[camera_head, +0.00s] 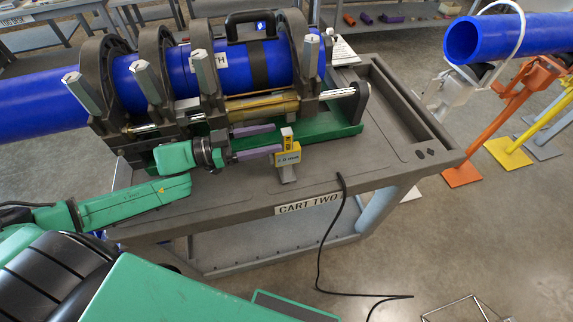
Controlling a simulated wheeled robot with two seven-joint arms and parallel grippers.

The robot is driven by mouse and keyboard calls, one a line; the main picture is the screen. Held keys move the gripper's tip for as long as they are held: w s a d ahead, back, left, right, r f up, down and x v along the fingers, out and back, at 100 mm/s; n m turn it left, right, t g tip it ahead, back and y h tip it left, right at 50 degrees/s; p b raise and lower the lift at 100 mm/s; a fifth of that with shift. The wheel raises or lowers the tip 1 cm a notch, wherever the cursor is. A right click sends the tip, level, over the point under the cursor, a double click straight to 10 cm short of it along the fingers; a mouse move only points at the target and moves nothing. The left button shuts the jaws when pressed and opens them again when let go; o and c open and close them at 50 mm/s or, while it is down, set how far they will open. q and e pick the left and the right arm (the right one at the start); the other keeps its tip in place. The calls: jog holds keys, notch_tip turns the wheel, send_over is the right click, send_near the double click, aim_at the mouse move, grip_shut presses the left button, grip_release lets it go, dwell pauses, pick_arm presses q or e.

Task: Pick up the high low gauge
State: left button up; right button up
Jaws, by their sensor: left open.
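The high low gauge (288,157), a small upright yellow and grey block, stands on the grey cart top near its front edge. My left gripper (278,139) reaches in from the left with its two purple fingers apart and pointing right. The fingertips are right at the gauge's left side; I cannot tell whether they touch it or pass behind it. My right gripper is not in view.
A fusion machine with dark clamp rings (157,68) holding a blue pipe (42,103) fills the cart's back left. The cart top (385,150) is clear to the right, with a recessed tray. A black cable (328,235) hangs over the front edge. Orange and yellow stands hold another pipe (530,34) at right.

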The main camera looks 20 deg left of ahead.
aim_at(288, 135)
pick_arm(q)
jog(key=x, duration=0.2)
jog(key=p+x, duration=0.1)
jog(key=x, duration=0.1)
jog(key=shift+w+d+r, duration=0.1)
jog(key=shift+d+r, duration=0.1)
jog(key=shift+d, duration=0.15)
jog(key=shift+w+d+f, duration=0.2)
jog(key=shift+d, duration=0.05)
jog(key=shift+a, duration=0.1)
grip_shut()
dwell(0.8)
